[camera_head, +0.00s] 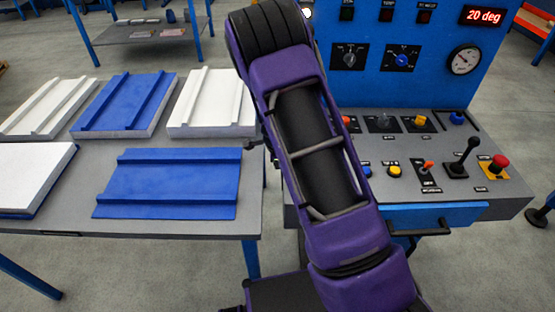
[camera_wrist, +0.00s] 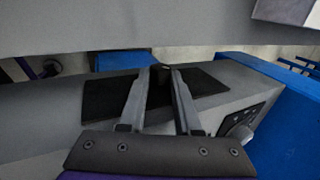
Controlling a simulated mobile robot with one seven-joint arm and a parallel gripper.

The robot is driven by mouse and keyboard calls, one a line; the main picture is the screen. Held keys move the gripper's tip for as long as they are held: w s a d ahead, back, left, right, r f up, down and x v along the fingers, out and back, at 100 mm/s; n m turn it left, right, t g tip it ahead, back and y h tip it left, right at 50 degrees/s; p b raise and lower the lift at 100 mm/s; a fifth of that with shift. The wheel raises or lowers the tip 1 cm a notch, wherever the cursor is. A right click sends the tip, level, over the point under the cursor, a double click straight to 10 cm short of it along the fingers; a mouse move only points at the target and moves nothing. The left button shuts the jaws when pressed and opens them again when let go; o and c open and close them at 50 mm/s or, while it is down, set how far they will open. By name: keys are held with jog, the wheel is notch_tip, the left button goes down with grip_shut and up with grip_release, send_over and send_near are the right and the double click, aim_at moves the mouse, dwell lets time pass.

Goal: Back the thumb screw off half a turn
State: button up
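My gripper (camera_wrist: 161,72) shows in the wrist view with its two grey fingers apart and pointing away from the camera. A small dark piece (camera_wrist: 160,73) shows at the fingertips, in front of a black patch on a grey surface. It may be the thumb screw, but it is too small and dark to be sure. I cannot tell whether the fingers touch it. In the head view my purple arm covers the middle of the scene and hides the gripper. No thumb screw can be made out clearly there.
The grey console (camera_head: 510,205) at right carries buttons, a black lever (camera_head: 464,155) and a red mushroom button (camera_head: 499,162). Its blue upright panel (camera_head: 430,85) has dials, a gauge and a "20 deg" display (camera_head: 483,16). At left, a grey table (camera_head: 190,228) holds blue and white panels.

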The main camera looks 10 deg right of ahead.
grip_shut()
